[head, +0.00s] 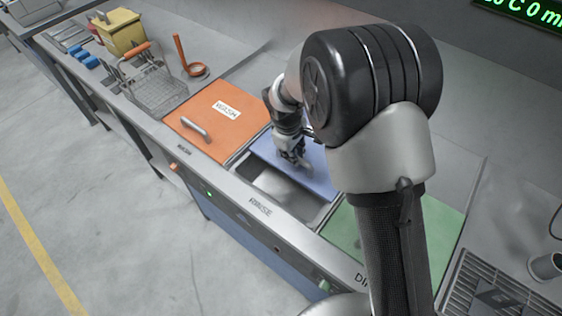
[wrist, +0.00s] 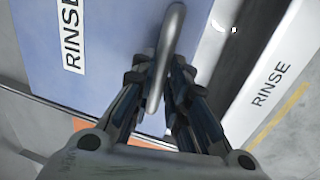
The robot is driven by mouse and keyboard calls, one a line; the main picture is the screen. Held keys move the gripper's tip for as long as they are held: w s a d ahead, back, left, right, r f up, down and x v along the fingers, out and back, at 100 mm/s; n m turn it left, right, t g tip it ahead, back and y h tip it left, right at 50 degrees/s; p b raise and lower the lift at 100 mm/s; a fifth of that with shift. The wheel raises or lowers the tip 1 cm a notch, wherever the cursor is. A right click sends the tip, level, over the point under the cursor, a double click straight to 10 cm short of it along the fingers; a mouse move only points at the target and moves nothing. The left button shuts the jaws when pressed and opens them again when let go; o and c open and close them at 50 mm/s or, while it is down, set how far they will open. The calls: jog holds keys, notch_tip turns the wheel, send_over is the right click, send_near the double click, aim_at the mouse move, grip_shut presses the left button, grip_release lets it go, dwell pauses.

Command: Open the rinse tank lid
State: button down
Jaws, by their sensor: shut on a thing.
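The rinse tank lid (head: 319,183) is a blue panel set back from the tank's front rim in the head view. In the wrist view the blue lid (wrist: 110,70) carries a RINSE label and a grey bar handle (wrist: 165,60). My gripper (wrist: 160,80) is shut on this handle, with a finger on each side. In the head view my gripper (head: 293,152) is over the lid, and the handle is hidden. Part of the rinse tank opening (head: 280,190) shows in front of the lid. My arm hides the lid's right rear part.
The orange WASH lid (head: 205,125) lies left of the rinse tank, with its own handle. A green lid (head: 345,230) lies to the right, partly behind my arm. A wire basket (head: 158,90) and an orange ladle (head: 185,58) are farther left. The front floor is clear.

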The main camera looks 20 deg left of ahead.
jog(key=w+d+p, duration=0.1)
jog(key=w+d, duration=0.1)
jog(key=w, duration=0.3)
jog(key=w+d, duration=0.2)
jog(key=w, duration=0.2)
jog(key=w+d+p, duration=0.1)
jog(key=w+d, duration=0.1)
jog(key=w, duration=0.3)
jog(key=shift+w+p, duration=0.3)
jog(key=shift+p, duration=0.05)
jog(key=c, duration=1.6)
grip_release()
jog(key=shift+o, duration=0.2)
notch_tip(320, 180, up, 12)
jog(key=s, duration=0.2)
jog(key=shift+a, duration=0.45)
jog(key=shift+s+f, duration=0.1)
jog(key=shift+f, duration=0.05)
